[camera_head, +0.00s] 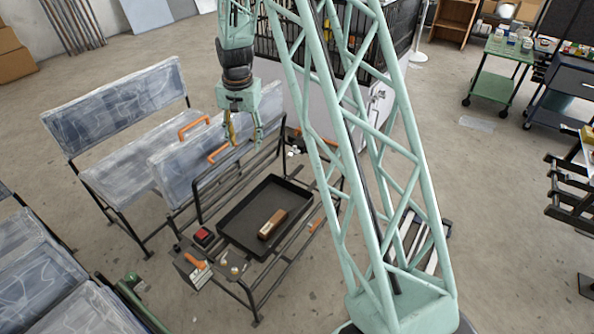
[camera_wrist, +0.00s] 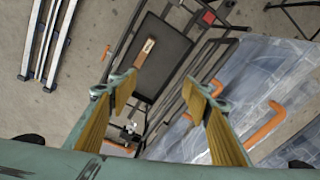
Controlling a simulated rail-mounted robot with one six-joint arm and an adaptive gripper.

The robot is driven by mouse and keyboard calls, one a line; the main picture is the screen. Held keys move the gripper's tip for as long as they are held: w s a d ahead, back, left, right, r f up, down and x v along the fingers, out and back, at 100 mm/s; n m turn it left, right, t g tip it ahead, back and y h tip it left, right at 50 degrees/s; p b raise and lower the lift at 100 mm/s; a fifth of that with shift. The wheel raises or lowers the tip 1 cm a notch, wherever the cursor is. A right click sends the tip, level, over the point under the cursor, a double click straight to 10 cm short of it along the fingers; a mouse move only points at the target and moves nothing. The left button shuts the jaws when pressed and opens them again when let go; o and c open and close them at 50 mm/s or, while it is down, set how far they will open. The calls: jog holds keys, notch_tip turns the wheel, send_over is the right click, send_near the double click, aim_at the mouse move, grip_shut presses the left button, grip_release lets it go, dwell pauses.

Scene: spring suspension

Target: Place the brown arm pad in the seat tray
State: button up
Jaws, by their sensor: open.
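My gripper (camera_head: 243,139) is open and empty, high above and behind the tray in the head view. Its yellow-padded fingers (camera_wrist: 160,105) are spread wide in the wrist view, with nothing between them. The pad is apart from the gripper.
The tray sits on a dark metal frame (camera_head: 258,294). A red-topped box (camera_head: 204,236) and an orange handle (camera_head: 194,261) are beside it. Translucent panelled seats with orange armrests (camera_head: 193,127) stand to the left. A green cart (camera_head: 494,86) is far right. Floor right of my column is mostly clear.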

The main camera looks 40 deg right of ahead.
jog(key=s+a+r+n+t, duration=0.1)
jog(key=s+a+r+n, duration=0.3)
jog(key=s+r, duration=0.9)
jog(key=s+a+r+n, duration=0.1)
jog(key=s+a+r, duration=0.5)
jog(key=s+r, duration=0.75)
jog(key=s+a+r+n, duration=0.2)
jog(key=s+r, duration=0.1)
jog(key=s, duration=1)
jog(key=s+a+r+n+t, duration=0.1)
jog(key=s+a+r+n, duration=0.1)
jog(key=s, duration=1.1)
jog(key=shift+a+r, duration=0.5)
jog(key=shift+r, duration=0.1)
